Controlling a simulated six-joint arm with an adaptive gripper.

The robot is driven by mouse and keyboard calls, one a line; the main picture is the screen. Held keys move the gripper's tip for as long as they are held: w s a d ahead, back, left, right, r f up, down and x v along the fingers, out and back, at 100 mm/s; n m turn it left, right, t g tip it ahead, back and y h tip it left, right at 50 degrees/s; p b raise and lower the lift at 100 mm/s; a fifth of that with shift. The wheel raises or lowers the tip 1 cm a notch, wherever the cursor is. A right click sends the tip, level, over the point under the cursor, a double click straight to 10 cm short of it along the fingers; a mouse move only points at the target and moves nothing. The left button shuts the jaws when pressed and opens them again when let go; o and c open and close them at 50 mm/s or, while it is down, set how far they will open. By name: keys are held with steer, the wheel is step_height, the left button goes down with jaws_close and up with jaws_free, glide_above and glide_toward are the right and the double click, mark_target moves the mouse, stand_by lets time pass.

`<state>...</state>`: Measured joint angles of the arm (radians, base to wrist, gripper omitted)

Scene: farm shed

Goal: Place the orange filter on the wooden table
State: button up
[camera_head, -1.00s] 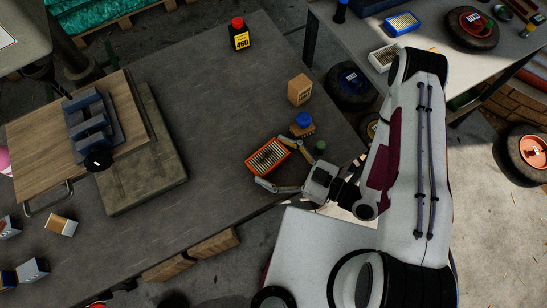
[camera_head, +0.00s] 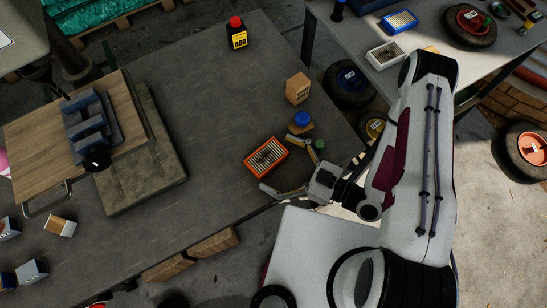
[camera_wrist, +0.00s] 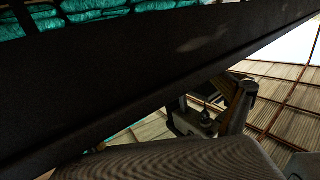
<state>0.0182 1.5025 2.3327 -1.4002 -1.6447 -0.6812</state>
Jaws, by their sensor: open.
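The orange filter (camera_head: 266,157) is a flat rectangular block with an orange rim and a pleated face. It lies on the dark grey-brown tabletop (camera_head: 210,140), near its right edge, in the head view. My gripper (camera_head: 280,163) is open to the right of the filter. Its two fingers are spread, one toward the filter's upper right and one toward its lower right, and nothing is held between them. Contact between the lower finger and the filter cannot be told. The filter cannot be made out in the wrist view, where a broad dark surface (camera_wrist: 120,80) fills much of the picture.
A blue-capped jar (camera_head: 303,122), a cardboard box (camera_head: 298,88) and a black bottle with a red cap (camera_head: 238,34) stand on the tabletop. A wooden board (camera_head: 35,150) with a blue-grey block (camera_head: 88,120) is at left. The tabletop's middle is clear.

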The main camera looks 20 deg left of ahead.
steer(key=shift+v, duration=0.85)
steer(key=shift+r, duration=3.5)
steer(key=c, duration=1)
steer(key=shift+w, duration=0.1)
